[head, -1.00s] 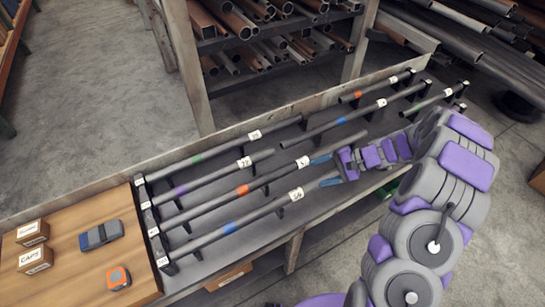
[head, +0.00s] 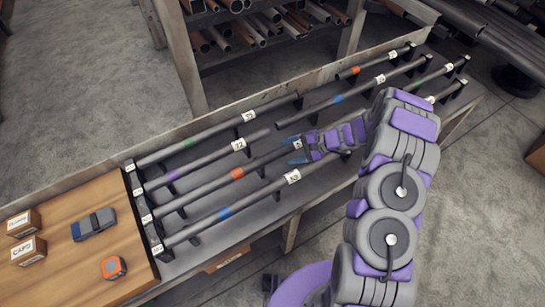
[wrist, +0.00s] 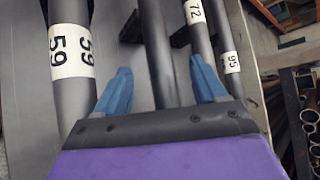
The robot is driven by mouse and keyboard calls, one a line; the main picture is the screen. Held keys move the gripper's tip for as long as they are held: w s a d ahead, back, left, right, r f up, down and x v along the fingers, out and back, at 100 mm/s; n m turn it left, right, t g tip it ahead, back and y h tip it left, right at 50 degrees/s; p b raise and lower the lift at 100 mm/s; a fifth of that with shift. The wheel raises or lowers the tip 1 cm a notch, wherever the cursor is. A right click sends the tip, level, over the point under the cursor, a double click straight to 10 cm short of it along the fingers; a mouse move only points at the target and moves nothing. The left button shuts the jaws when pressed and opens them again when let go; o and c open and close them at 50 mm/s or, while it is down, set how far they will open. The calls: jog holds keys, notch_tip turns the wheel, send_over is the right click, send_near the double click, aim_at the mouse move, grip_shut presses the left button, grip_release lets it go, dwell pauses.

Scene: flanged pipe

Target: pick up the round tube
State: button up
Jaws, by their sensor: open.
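Several long grey round tubes lie side by side on a dark rack, with coloured bands and white number tags. One has an orange band (head: 237,173); nearer me is one with a blue band (head: 224,213), tagged 59 in the wrist view (wrist: 70,60). Beyond lie a purple-banded tube tagged 72 (head: 205,160) and a green-banded one tagged 95 (head: 220,128). My gripper (head: 292,151) is open over the orange-banded tube. In the wrist view its blue fingers (wrist: 160,66) lie either side of a middle tube (wrist: 158,45). I cannot tell whether they touch it.
More tubes (head: 375,75) lie at the rack's far right end. A wooden bench top (head: 75,270) at left holds two small boxes (head: 28,250), a grey-blue tool (head: 94,225) and an orange tape measure (head: 113,267). A shelf of pipes (head: 255,28) stands behind.

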aim_at(278, 155)
jog(key=x, duration=0.2)
jog(key=b+x, duration=0.1)
jog(key=x, duration=0.2)
jog(key=shift+s+a+f, duration=0.15)
jog(key=shift+s+f, duration=0.05)
jog(key=shift+f, duration=0.1)
jog(key=shift+a+f, duration=0.15)
jog(key=shift+a, duration=0.35)
jog(key=shift+c, duration=0.4)
grip_shut()
jog(key=shift+f, duration=0.1)
